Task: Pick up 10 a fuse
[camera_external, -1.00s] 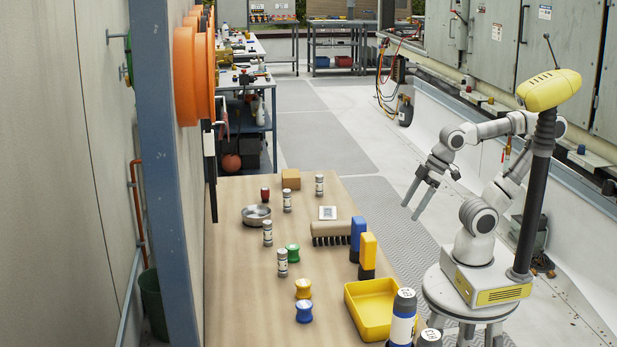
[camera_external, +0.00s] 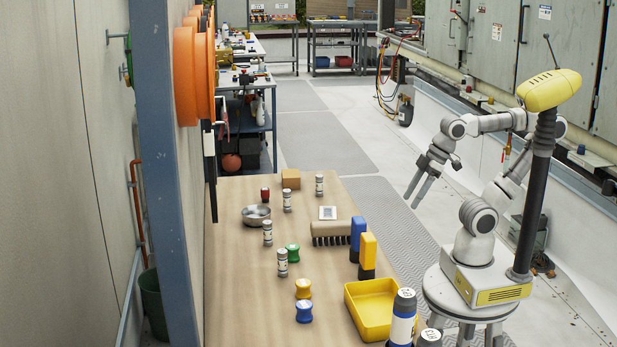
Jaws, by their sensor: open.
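Several small cylinders with white labels and grey ends, which look like fuses, stand upright on the wooden table (camera_external: 235,310). One fuse (camera_external: 319,185) is at the far end, one fuse (camera_external: 287,201) is nearer beside a metal bowl, one fuse (camera_external: 267,233) is left of the middle, and one fuse (camera_external: 282,263) is nearer still. Their printed numbers are too small to read. My gripper (camera_external: 416,192) is open and empty, pointing down, in the air to the right of the table and apart from everything on it.
A metal bowl (camera_external: 256,214), brush (camera_external: 331,233), blue block (camera_external: 357,238), yellow block (camera_external: 367,256), green spool (camera_external: 293,253), yellow spool (camera_external: 303,288) and blue spool (camera_external: 304,311) stand on the table. A yellow tray (camera_external: 358,318) and large labelled cylinder (camera_external: 402,318) are at its near right. The near left is clear.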

